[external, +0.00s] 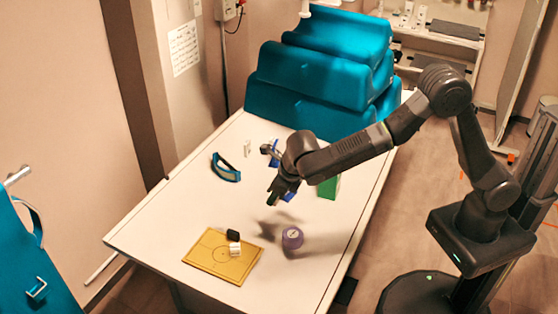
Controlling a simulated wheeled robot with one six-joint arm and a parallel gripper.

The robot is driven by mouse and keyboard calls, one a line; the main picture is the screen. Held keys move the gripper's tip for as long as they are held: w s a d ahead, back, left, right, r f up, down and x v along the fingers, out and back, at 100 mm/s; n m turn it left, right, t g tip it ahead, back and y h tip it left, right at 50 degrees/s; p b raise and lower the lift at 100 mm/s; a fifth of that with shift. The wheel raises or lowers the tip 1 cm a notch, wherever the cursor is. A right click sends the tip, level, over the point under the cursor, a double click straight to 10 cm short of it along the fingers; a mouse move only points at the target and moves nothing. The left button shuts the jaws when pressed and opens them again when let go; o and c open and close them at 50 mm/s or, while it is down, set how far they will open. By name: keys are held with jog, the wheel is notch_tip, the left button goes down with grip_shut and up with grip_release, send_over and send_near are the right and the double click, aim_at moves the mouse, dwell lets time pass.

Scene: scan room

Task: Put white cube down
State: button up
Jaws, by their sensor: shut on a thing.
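My gripper (275,197) hangs above the middle of the white table (190,215), pointing down. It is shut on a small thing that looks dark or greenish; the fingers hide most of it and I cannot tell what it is. A small white block with faint marks (235,249) rests on the yellow board (212,262) near the table's front. This white block is apart from my gripper, lower and to its left. A black block (233,235) lies right behind the white block.
A purple round object (292,238) stands right of the board. Blue goggles (226,168), a small white item (247,148) and a green block (328,188), partly behind my arm, lie farther back. The table's left side is clear.

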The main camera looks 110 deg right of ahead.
notch_tip(320, 180, up, 2)
send_over(235, 246)
jog(key=shift+m, duration=0.3)
notch_tip(235, 246, down, 10)
jog(key=shift+r, duration=0.15)
jog(key=o, duration=0.9)
jog(key=shift+o, duration=0.2)
jog(key=shift+r, duration=0.35)
jog(key=b+v, duration=0.1)
jog(key=v, duration=1)
jog(key=shift+r, duration=0.2)
